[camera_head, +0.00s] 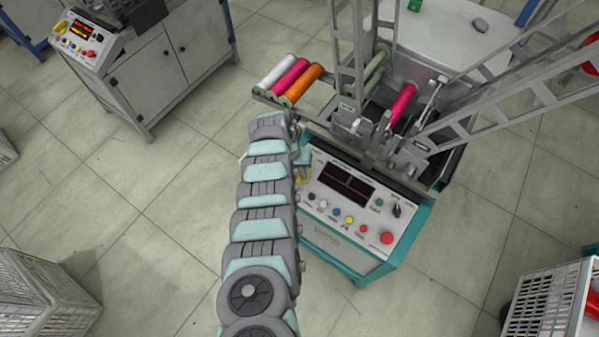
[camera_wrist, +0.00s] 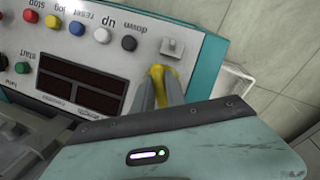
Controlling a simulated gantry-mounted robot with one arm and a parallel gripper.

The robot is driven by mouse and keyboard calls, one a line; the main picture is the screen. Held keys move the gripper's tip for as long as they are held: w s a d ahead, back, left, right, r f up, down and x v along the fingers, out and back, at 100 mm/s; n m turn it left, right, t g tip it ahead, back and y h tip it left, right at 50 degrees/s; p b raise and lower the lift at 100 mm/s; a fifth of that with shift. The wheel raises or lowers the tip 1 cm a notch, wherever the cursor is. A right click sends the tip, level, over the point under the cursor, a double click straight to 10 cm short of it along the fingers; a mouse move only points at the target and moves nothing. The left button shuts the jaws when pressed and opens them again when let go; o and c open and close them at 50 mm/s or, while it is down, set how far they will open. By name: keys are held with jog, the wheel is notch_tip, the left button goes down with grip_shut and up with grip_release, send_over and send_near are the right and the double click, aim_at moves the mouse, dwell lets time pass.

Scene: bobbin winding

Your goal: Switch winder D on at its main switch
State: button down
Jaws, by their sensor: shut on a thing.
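The winder (camera_head: 345,205) in front of me has a teal cabinet and a pale control panel. Its display (camera_head: 347,184) is dark, also in the wrist view (camera_wrist: 84,83). No letter on it is legible to me.
Beside the yellow part is a small grey fitting (camera_wrist: 173,47). Coloured buttons run along the panel, with a red one (camera_head: 387,238) at the far end. Bobbins (camera_head: 290,80) and a metal frame stand behind. Another winder (camera_head: 84,38) at upper left has a lit display.

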jog(key=m+p, duration=0.1)
jog(key=m+y+p, duration=0.1)
jog(key=m+p, duration=0.1)
jog(key=shift+r, duration=0.25)
jog(key=m+t+y+p, duration=0.1)
jog(key=m+p, duration=0.2)
jog(key=shift+m, duration=0.4)
jog(key=shift+s+d+f+m+t+y+p, duration=0.15)
jog(key=shift+m+t+y+p, duration=0.15)
jog(key=shift+m+y+p, duration=0.5)
jog(key=shift+m+t+p, duration=0.3)
jog(key=shift+m+p, duration=0.25)
jog(key=shift+m, duration=0.65)
jog(key=c, duration=1.4)
grip_release()
jog(key=shift+f, duration=0.1)
jog(key=shift+o, duration=0.2)
